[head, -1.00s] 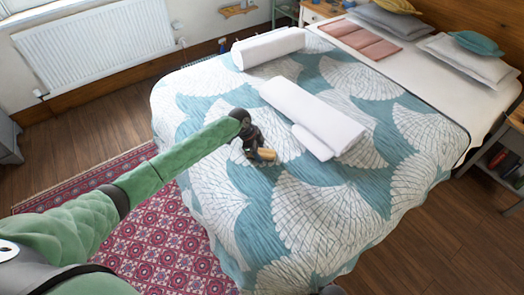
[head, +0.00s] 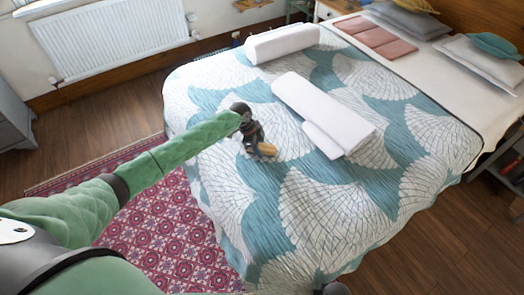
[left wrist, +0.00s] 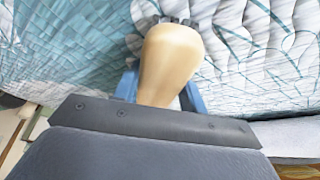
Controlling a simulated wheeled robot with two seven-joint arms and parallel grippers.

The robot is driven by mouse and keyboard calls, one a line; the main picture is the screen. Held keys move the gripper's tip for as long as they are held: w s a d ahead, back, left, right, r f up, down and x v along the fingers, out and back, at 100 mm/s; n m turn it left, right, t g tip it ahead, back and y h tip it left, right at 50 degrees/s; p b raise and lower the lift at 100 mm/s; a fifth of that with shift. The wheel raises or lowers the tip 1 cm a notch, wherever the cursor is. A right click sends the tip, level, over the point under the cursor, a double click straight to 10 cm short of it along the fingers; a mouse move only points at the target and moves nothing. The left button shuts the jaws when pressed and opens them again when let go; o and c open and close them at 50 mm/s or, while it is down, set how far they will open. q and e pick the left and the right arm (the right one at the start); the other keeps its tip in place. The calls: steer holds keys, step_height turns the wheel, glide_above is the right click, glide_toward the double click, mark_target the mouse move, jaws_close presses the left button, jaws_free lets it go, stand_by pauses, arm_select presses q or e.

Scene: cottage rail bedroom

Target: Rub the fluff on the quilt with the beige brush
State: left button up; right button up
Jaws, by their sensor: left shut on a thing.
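The quilt (head: 235,185), teal with white fan shapes, covers the foot half of the bed. My left gripper (head: 260,148) is shut on the beige brush (head: 267,149), low over the quilt to the left of the towels. In the left wrist view the brush (left wrist: 170,62) is a smooth, rounded beige body between blue finger parts, against the quilt (left wrist: 75,45). Small dark grey bits show at its far end; I cannot tell whether they are bristles or fluff. I cannot make out the fluff elsewhere, nor whether the brush touches the quilt.
A folded white towel (head: 320,105) with a smaller white piece beside it and a rolled white towel (head: 282,43) lie on the quilt. Pink folded cloth (head: 375,38) and pillows (head: 480,58) are farther up. A patterned red rug (head: 160,235) lies left of the bed.

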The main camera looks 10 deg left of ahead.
mark_target(267, 144)
arm_select(q)
steer(key=shift+w+d+b, duration=0.5)
steer(key=shift+w+d, duration=0.7)
steer(key=shift+w, duration=0.1)
steer(key=shift+w+d+f+b, duration=0.1)
steer(key=shift+w+d+b, duration=1)
steer(key=shift+w+d, duration=0.9)
steer(key=shift+w+d+b, duration=0.85)
steer(key=shift+w+d, duration=0.7)
steer(key=shift+r, duration=0.2)
steer(key=shift+w, duration=0.1)
steer(key=shift+r+p, duration=2)
steer(key=shift+r, duration=1)
steer(key=shift+r, duration=0.15)
steer(key=shift+r+p, duration=1.05)
steer(key=shift+r, duration=0.3)
